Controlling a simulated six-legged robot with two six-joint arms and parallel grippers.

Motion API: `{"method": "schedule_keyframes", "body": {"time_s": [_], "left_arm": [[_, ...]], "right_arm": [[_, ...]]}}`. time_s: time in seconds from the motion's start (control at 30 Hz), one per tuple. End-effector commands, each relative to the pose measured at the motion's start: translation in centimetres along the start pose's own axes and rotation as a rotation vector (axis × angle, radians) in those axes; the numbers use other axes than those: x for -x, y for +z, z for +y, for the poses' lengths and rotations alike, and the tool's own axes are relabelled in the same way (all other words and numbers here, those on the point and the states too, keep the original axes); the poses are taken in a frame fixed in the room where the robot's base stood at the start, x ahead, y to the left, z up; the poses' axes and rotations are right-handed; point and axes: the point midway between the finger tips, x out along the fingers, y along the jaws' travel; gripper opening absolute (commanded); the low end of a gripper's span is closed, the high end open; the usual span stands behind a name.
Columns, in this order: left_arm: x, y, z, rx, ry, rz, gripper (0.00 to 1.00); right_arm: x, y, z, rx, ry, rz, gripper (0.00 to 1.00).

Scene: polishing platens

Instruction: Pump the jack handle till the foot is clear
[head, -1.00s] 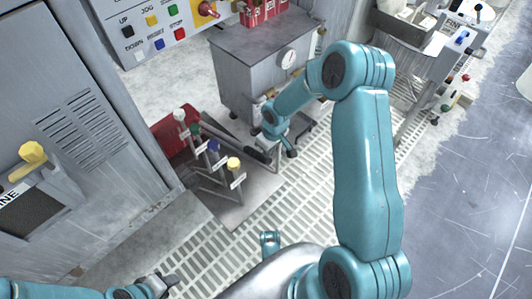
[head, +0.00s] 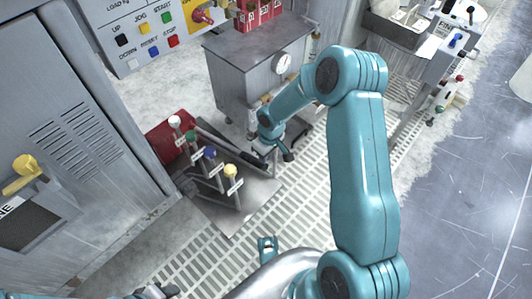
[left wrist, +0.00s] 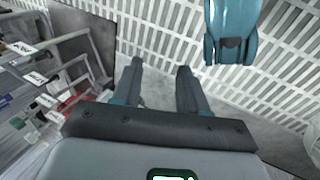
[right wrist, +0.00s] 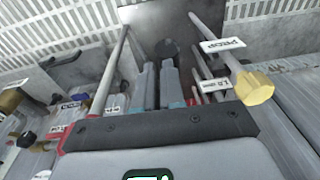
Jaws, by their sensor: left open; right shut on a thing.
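The jack handle is a dark bar (head: 228,141) low beside the grey cabinet, running toward my right gripper (head: 274,151). In the right wrist view, my right gripper (right wrist: 156,72) is shut on its dark round end (right wrist: 166,48); the fingers cover part of it. My left gripper (left wrist: 158,72) is open and empty above the floor grating, and only its edge shows at the bottom of the head view. I cannot make out the jack's foot or whether it touches the floor.
Levers with white, green, blue and yellow knobs (head: 230,171) stand close to the handle, left of my right gripper. A red cylinder (head: 168,138) lies behind them. A grey cabinet (head: 262,80) with a gauge stands behind. Open grating (head: 290,210) lies in front.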

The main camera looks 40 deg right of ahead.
Motion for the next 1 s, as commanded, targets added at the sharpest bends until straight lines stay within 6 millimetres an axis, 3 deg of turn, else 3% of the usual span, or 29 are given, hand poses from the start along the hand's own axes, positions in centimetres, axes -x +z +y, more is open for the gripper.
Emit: {"method": "schedule_keyframes", "body": {"time_s": [0.17,0.5,0.7,1.0], "left_arm": [[2.4,0.9,1.0,-0.003,0.000,-0.028,0.43],[4.7,1.5,2.3,-0.023,0.002,-0.046,0.43],[5.1,1.6,2.5,-0.027,0.003,-0.050,0.43],[5.1,1.7,2.5,-0.027,0.003,-0.050,0.43]], "right_arm": [[4.2,-1.5,0.3,-0.001,0.016,0.016,0.00],[11.4,0.6,0.3,-0.003,0.015,0.020,0.00],[12.9,1.0,0.2,-0.003,0.014,0.021,0.00],[13.1,1.1,0.3,-0.003,0.014,0.022,0.00]]}}
